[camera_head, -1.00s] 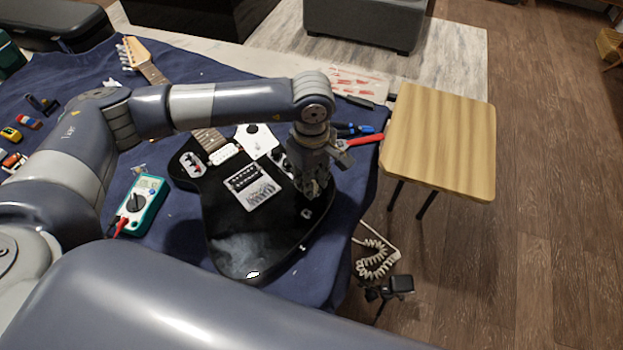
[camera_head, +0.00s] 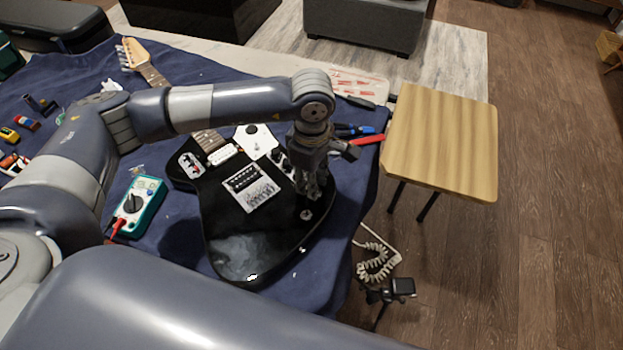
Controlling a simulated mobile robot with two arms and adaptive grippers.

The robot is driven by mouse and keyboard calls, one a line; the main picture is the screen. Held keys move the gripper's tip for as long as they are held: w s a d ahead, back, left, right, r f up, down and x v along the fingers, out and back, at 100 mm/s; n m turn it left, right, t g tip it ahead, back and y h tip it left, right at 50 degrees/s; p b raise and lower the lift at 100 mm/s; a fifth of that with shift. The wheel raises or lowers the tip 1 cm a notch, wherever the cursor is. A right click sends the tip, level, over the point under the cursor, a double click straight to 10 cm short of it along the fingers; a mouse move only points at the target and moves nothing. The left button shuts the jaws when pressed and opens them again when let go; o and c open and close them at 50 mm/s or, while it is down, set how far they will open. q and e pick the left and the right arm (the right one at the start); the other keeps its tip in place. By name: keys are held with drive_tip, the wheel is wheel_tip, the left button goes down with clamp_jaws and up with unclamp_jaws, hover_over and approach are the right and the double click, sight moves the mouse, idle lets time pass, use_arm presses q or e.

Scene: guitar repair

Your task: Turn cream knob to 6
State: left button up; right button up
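A black electric guitar body (camera_head: 236,250) lies on the blue cloth, its neck hidden in part by my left arm. My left gripper (camera_head: 312,194) points down over the right side of the guitar, close to the control area. I cannot tell whether its fingers are open or shut, or whether they touch a knob. A dark knob (camera_head: 278,153) shows just left of the gripper. A small metal part (camera_head: 306,214) sits just below the fingertips on the body. I cannot make out a cream knob; it may be hidden by the gripper. My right gripper is not in view.
A green multimeter (camera_head: 137,204) lies left of the guitar. Red and blue-handled tools (camera_head: 362,138) lie at the cloth's right edge. A wooden stool (camera_head: 441,140) stands to the right. A coiled cable (camera_head: 375,265) hangs near a small dark device (camera_head: 402,287).

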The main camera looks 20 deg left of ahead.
use_arm(q)
drive_tip(key=c, duration=0.4)
drive_tip(key=shift+o, duration=0.2)
drive_tip(key=shift+m+b, duration=1.1)
drive_tip(key=shift+m, duration=0.1)
drive_tip(key=shift+f+m+b, duration=0.1)
drive_tip(key=shift+m+b, duration=1.05)
drive_tip(key=shift+m, duration=0.05)
